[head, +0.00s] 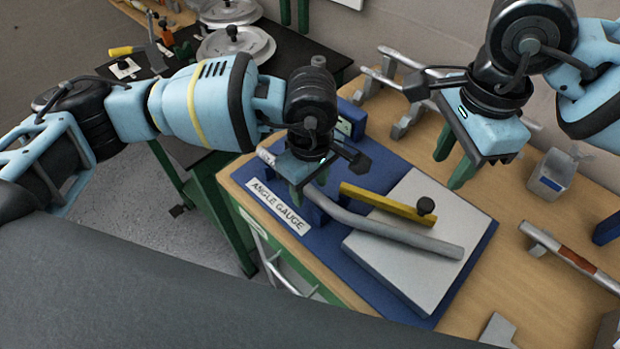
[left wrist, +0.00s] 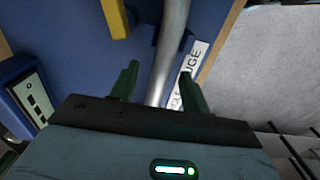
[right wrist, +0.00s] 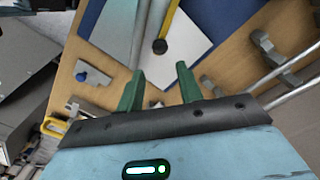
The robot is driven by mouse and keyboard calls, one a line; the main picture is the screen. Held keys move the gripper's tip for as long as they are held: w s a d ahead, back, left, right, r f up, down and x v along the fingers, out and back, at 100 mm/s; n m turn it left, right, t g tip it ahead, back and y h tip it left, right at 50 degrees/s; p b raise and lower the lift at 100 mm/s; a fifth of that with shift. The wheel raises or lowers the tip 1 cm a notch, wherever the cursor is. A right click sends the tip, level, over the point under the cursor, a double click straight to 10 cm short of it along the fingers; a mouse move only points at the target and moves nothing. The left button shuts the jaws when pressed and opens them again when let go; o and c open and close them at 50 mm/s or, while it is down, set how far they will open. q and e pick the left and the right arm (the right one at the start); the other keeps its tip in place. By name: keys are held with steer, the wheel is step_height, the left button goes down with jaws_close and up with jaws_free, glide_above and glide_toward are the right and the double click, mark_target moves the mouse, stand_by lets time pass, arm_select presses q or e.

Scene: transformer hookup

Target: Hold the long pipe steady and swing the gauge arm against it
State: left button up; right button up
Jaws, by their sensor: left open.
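The long grey pipe (head: 385,231) lies bent across the blue angle gauge board (head: 300,250) and its pale plate (head: 458,222). The yellow gauge arm (head: 385,203), with a black knob (head: 426,205) at its end, lies beside the pipe with a wedge of space between them. My left gripper (head: 309,188) is open over the pipe's left end. In the left wrist view the pipe (left wrist: 172,50) runs between its parted fingers (left wrist: 160,88). My right gripper (head: 453,160) is open and empty above the board's far side; its fingers (right wrist: 161,90) are apart in the right wrist view.
Silver pipes on grey supports (head: 405,118) stand at the back of the wooden bench. A clear-sided holder (head: 552,174) and a pipe with a red-brown band (head: 575,260) are at the right. A dark table (head: 150,88) with discs stands at the back left.

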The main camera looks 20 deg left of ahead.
mark_target(428, 203)
arm_select(q)
steer(key=shift+c, duration=0.4)
jaws_close()
arm_select(e)
steer(key=shift+o, duration=1.3)
steer(key=w+d+r+n+g+y, duration=0.1)
steer(key=w+d+n+g+y, duration=0.1)
steer(key=w+d+g+y, duration=0.15)
steer(key=shift+t, duration=0.35)
steer(key=x, duration=1.1)
steer(key=shift+s+d+f, duration=0.15)
steer(key=shift+s+f, duration=0.1)
steer(key=shift+f, duration=0.1)
steer(key=shift+c, duration=0.2)
